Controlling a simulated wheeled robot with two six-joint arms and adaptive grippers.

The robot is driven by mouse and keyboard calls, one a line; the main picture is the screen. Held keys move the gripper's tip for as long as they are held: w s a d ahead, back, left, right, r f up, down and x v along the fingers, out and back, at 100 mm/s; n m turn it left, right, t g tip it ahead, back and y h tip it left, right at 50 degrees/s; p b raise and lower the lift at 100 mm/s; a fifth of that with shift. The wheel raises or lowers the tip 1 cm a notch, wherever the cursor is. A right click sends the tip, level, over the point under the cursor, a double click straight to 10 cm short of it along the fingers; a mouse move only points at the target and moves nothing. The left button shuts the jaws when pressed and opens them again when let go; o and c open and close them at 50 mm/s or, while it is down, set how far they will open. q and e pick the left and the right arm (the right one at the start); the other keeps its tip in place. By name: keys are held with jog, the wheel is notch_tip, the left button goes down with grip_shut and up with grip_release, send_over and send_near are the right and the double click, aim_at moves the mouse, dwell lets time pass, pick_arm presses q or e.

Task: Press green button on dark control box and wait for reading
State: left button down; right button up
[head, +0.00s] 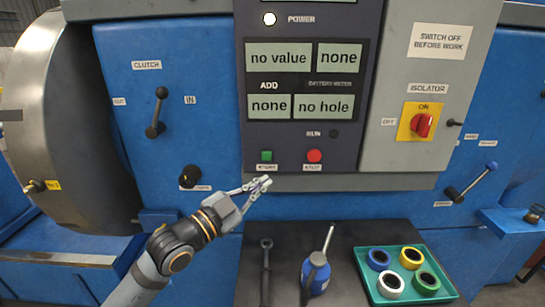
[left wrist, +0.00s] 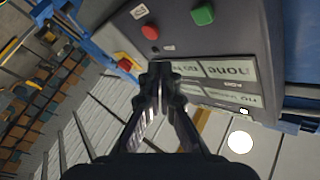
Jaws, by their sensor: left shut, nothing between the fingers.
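The dark control box (head: 300,120) is on the front of the blue machine. Its displays read "no value", "none", "none" and "no hole". The green button (head: 266,156) sits low on the box, left of the red button (head: 314,156). My left gripper (head: 265,183) is shut and empty, just below the green button and apart from it. In the left wrist view the shut fingers (left wrist: 160,75) point toward the box, with the green button (left wrist: 203,15) and red button (left wrist: 150,32) beyond them. The RUN lamp (head: 334,133) looks dark. My right gripper is not seen.
A grey isolator panel with a red switch (head: 422,125) is to the right. A clutch lever (head: 157,112) is to the left. On the dark bench below are a blue oil can (head: 316,275), a dark tool (head: 266,270) and a green tray (head: 447,282) with several coloured rings.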

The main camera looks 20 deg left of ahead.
aim_at(267, 155)
pick_arm(q)
jog(key=shift+s+d+r, duration=0.4)
jog(key=shift+r, duration=0.1)
jog(key=shift+w, duration=0.1)
jog(key=w+a+b, duration=0.2)
jog(key=w+b, duration=0.2)
jog(key=w, duration=0.4)
jog(key=shift+w+a, duration=0.2)
jog(key=shift+a, duration=0.05)
dwell(0.4)
dwell(0.7)
